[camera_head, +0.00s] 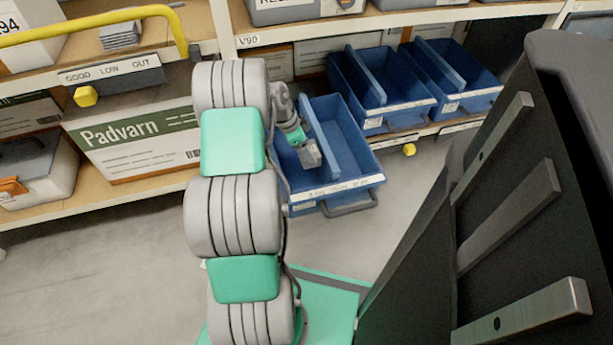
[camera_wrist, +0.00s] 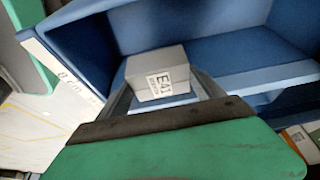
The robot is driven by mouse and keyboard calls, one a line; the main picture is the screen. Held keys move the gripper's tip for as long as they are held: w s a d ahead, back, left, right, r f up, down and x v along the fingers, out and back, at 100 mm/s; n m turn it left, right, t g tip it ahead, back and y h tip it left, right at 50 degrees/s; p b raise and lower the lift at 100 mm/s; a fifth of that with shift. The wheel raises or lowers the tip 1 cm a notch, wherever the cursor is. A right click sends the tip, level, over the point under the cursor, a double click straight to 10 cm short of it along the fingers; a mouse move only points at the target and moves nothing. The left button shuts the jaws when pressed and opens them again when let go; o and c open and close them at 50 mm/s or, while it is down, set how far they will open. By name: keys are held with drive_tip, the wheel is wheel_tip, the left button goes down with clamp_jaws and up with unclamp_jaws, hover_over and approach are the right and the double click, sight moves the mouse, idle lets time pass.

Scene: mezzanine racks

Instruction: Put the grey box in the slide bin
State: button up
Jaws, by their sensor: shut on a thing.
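The grey box (camera_wrist: 158,74) has a white label reading E41 and sits between the fingers of my gripper (camera_wrist: 165,92) in the wrist view. My gripper is shut on it. In the head view the grey box (camera_head: 309,154) is at the end of my arm, over the left compartment of the pulled-out blue slide bin (camera_head: 345,150). A divider splits this bin lengthwise. The bin's blue wall and floor (camera_wrist: 200,25) surround the box in the wrist view. I cannot tell whether the box touches the bin floor.
Two more blue bins (camera_head: 380,85) (camera_head: 455,75) stand on the shelf to the right. A Padvarn carton (camera_head: 135,140) is on the shelf at left. A yellow rail (camera_head: 90,25) runs above it.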

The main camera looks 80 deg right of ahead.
wheel_tip(320, 180, down, 13)
drive_tip(key=b, duration=0.3)
drive_tip(key=shift+r+b, duration=0.2)
drive_tip(key=shift+b, duration=0.15)
drive_tip(key=shift+f, duration=0.2)
drive_tip(key=o, duration=1.5)
drive_tip(key=shift+o, duration=0.2)
drive_tip(key=shift+r, duration=0.1)
